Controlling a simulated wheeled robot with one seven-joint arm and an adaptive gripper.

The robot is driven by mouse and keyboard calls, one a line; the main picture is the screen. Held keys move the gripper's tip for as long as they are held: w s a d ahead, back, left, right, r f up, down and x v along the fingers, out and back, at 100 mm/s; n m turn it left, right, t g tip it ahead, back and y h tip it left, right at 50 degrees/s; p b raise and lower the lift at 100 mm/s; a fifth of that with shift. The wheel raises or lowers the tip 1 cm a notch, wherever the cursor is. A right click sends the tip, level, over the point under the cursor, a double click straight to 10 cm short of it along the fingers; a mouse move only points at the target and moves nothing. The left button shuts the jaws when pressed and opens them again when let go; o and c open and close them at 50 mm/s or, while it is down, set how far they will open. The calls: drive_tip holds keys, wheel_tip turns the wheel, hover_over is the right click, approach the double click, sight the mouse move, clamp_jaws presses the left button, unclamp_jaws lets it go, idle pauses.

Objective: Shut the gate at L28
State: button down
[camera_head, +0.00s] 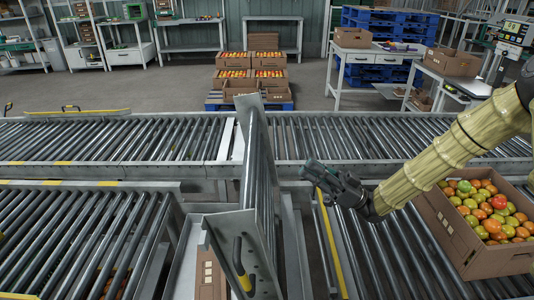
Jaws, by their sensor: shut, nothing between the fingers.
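The gate appears to be the hinged roller section (262,170) in the middle of the head view. It stands steeply raised, seen nearly edge-on. Its near end plate (218,240) carries a black and yellow handle (241,265). I can read no L28 label. My gripper (312,170) is shut and empty, a little to the right of the raised section.
A carton of tomatoes (454,235) sits on the right conveyor, below my arm. A roller line (110,138) crosses behind the raised section. A near-left conveyor (70,240) flanks the gap. Tomato cartons on a blue pallet (250,107) stand on the floor beyond.

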drive_tip(key=a+r+g, duration=0.1)
drive_tip(key=a+r, duration=0.2)
drive_tip(key=a, duration=0.2)
drive_tip(key=a+r+n+p, duration=0.1)
drive_tip(key=a+r, duration=0.2)
drive_tip(key=a, duration=0.3)
drive_tip(key=shift+a+g, duration=0.15)
drive_tip(key=shift+g, duration=0.25)
drive_tip(key=shift+s, duration=0.1)
